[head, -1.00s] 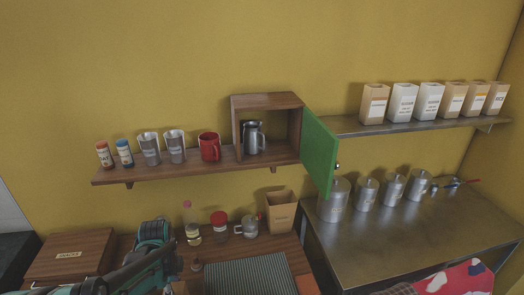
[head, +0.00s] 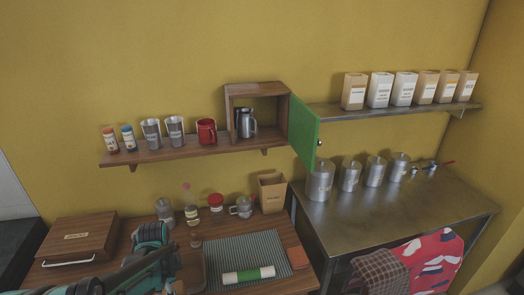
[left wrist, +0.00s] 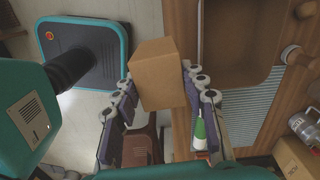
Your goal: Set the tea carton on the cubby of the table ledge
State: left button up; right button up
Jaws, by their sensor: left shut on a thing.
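A plain brown carton (left wrist: 158,75) is between the fingers of my left gripper (left wrist: 158,95) in the left wrist view, shut on it. Its label is not visible. In the head view my left arm (head: 150,255) comes in at the lower left over the wooden table; its fingertips and the carton are not clearly visible there. The wooden cubby (head: 232,102) stands on the wall ledge (head: 165,153), with its green door (head: 305,133) swung open to the right. A steel jug (head: 246,123) stands inside at the left. My right gripper is not in view.
A red mug (head: 206,131), steel cups and spice jars stand on the ledge left of the cubby. Below are a tan box (head: 271,193), jars, a striped mat (head: 270,249) and a wooden case (head: 75,246). Steel canisters (head: 320,182) line the right counter.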

pick_arm(q)
jog(key=shift+s+d+f+n, duration=0.15)
jog(key=shift+d+n, duration=0.45)
jog(key=shift+n, duration=0.3)
jog(key=d+f+n, duration=0.3)
jog(key=d+n, duration=0.4)
jog(key=n, duration=0.5)
jog(key=shift+w+d, duration=0.2)
jog(key=shift+d, duration=0.15)
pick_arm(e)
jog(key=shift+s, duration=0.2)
